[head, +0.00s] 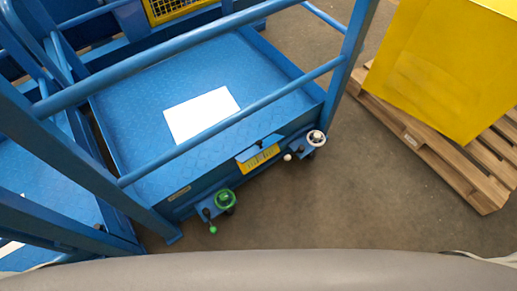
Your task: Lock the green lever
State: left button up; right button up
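A small lever with a green ball knob (213,230) hangs at the front lower edge of a blue cart. A green handwheel (224,199) is mounted just above and to the right of it. The lever's dark arm runs up to a blue bracket beside the wheel. The lever is small in the picture, and I cannot tell whether it is locked. Neither of my grippers shows in the head view.
The blue cart (140,115) has tubular rails and a white sheet (201,115) on its deck. A white handwheel (316,137) and white-knobbed lever (288,157) sit further right. A yellow box (440,65) stands on a wooden pallet (480,165). Floor (350,205) between is clear.

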aim_at(206, 212)
jog(key=k+j, duration=0.35)
jog(key=k+j+u, duration=0.15)
jog(key=k+j, duration=0.15)
jog(key=j, duration=0.25)
